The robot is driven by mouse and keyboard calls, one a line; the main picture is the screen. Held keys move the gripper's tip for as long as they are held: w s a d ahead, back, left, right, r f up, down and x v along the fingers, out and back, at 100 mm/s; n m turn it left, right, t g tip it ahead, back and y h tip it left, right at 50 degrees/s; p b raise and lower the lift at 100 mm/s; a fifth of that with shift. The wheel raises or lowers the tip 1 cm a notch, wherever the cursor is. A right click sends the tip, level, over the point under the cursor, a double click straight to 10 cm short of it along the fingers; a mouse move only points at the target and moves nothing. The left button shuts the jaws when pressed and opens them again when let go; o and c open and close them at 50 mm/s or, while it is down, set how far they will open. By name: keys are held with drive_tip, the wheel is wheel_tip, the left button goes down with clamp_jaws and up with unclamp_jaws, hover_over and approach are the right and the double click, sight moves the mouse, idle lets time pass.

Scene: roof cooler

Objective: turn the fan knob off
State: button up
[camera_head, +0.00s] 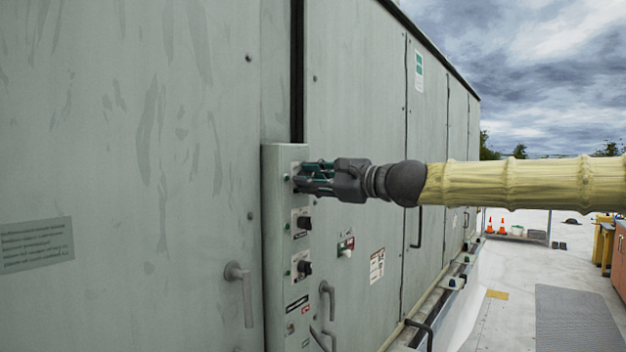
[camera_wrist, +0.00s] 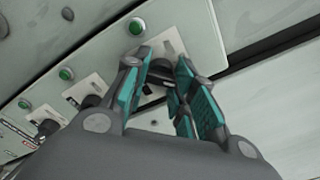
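A control box (camera_head: 284,249) on the grey cabinet carries a column of black knobs. The middle knob (camera_head: 304,222) and the lower knob (camera_head: 304,267) stand clear of my gripper. My gripper (camera_head: 300,178) is at the top plate of the box, and its fingers hide the knob there in the head view. In the wrist view, my gripper's (camera_wrist: 164,62) teal-padded fingers stand apart on both sides of this dark top knob (camera_wrist: 161,69). I cannot tell if they press on it. The knob labels are too small to read, so I cannot tell which is the fan knob.
Green round lights (camera_wrist: 136,26) sit beside the knobs. A door handle (camera_head: 243,290) juts out left of the box, another (camera_head: 327,300) right of it. A red-and-white label plate (camera_head: 346,246) is on the right panel.

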drive_tip(key=shift+d, duration=0.1)
drive_tip(key=n+b, duration=0.8)
idle(0.5)
drive_tip(key=shift+n+b, duration=0.35)
drive_tip(key=shift+n, duration=0.05)
drive_tip(key=o, duration=1.1)
drive_tip(key=shift+a, duration=0.2)
drive_tip(key=shift+c, duration=0.2)
drive_tip(key=shift+d+r, duration=0.1)
drive_tip(key=shift+d, duration=0.05)
